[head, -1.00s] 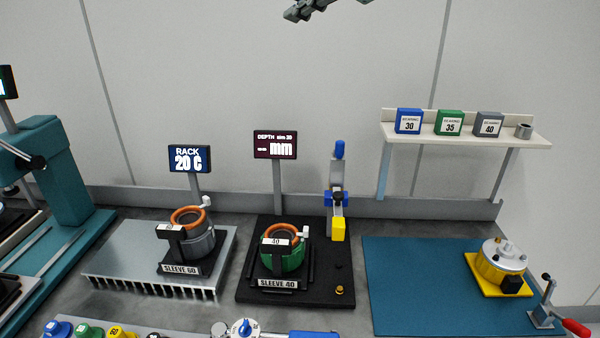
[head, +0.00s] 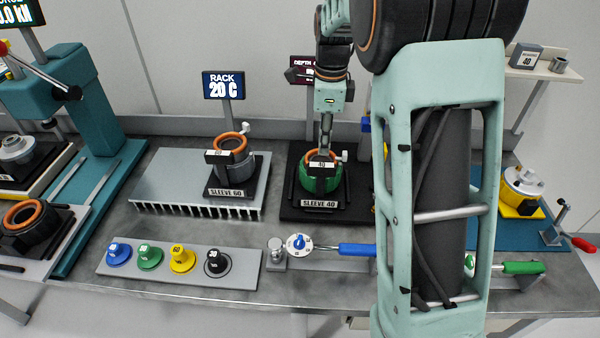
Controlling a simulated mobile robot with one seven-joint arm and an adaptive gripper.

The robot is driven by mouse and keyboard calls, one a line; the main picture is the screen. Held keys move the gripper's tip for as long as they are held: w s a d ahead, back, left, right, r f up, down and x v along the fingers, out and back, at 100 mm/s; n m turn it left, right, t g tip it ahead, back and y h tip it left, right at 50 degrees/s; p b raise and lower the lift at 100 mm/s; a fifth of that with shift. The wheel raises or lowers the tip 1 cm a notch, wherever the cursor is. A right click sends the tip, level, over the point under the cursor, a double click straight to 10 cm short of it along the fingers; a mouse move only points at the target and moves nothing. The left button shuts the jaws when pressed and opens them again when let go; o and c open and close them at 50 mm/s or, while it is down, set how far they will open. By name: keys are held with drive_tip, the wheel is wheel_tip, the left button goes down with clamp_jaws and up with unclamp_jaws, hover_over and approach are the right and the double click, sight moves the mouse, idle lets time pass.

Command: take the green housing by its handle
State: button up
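The green housing (head: 306,181) with an orange coil on top stands on the black depth stand, behind the "SLEEVE 40" label. Its dark handle carries a small "40" tag (head: 321,165) on the near side. My gripper (head: 324,151) points down directly above the housing, its tips at or just over the coil opening. The fingers look narrow and seen edge-on. I cannot tell whether they touch the handle or how far apart they are. My arm hides the right part of the stand.
A grey housing (head: 237,170) marked "SLEEVE 60" sits on the finned rack (head: 160,192) to the left. A tray (head: 238,272) of coloured knobs and a blue-handled tool (head: 357,249) lie in front. A yellow fixture (head: 513,210) stands on the teal mat at right.

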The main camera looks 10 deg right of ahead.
sight(320, 186)
drive_tip(key=f, duration=0.1)
drive_tip(key=s+f, duration=0.2)
drive_tip(key=shift+a+g, duration=0.35)
drive_tip(key=shift+g, duration=0.05)
wheel_tip(320, 186, down, 4)
drive_tip(key=shift+w+d, duration=0.1)
drive_tip(key=shift+f+p, duration=0.3)
drive_tip(key=shift+f, duration=3.25)
drive_tip(key=shift+c, duration=0.7)
clamp_jaws()
drive_tip(key=shift+w+r, duration=0.1)
drive_tip(key=shift+w, duration=0.1)
